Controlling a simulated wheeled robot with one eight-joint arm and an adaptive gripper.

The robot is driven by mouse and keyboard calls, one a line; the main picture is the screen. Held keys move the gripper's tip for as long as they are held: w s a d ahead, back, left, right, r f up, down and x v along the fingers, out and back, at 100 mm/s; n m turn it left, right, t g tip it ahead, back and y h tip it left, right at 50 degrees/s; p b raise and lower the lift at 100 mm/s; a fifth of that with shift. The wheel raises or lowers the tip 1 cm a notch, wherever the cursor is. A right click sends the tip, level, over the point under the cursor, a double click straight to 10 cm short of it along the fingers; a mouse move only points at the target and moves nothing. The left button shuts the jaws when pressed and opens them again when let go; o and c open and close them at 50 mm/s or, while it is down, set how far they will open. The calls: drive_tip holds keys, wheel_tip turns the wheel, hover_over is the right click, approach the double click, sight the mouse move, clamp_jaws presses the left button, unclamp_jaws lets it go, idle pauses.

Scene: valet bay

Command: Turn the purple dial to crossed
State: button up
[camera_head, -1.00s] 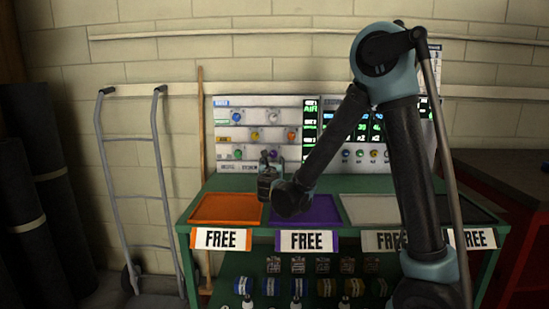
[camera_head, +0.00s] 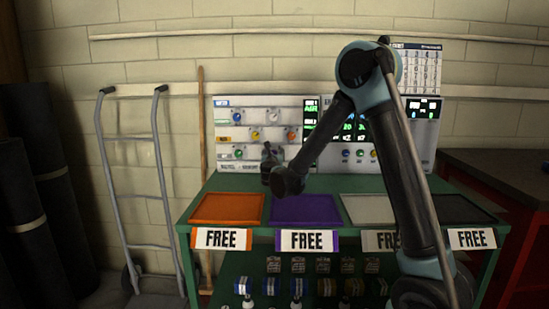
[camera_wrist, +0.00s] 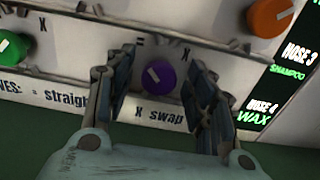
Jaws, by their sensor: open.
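The purple dial (camera_wrist: 158,76) shows on the white panel in the wrist view. Its white pointer line tilts up and to the left, roughly toward an "=" mark (camera_wrist: 140,41). A legend below reads "= straight" and "X swap" (camera_wrist: 160,115). My gripper (camera_wrist: 160,92) is open, with one finger on each side of the dial; I cannot tell whether either touches it. In the head view my gripper (camera_head: 270,158) is in front of the lower right part of the panel and hides the purple dial.
A green dial (camera_wrist: 14,47) and an orange dial (camera_wrist: 270,17) sit nearby on the panel. Lit screens (camera_head: 355,126) are to the right. Below, the green bench holds an orange tray (camera_head: 226,221), a purple tray (camera_head: 305,222) and others with "FREE" labels. A hand truck (camera_head: 133,195) stands left.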

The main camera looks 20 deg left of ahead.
drive_tip(key=c, duration=1.1)
drive_tip(key=shift+o, duration=0.2)
drive_tip(key=shift+m, duration=0.5)
drive_tip(key=m, duration=1.3)
drive_tip(key=shift+d+f, duration=0.15)
drive_tip(key=shift+d, duration=0.1)
drive_tip(key=shift+m, duration=1.9)
drive_tip(key=shift+f+m, duration=0.1)
drive_tip(key=shift+m, duration=0.2)
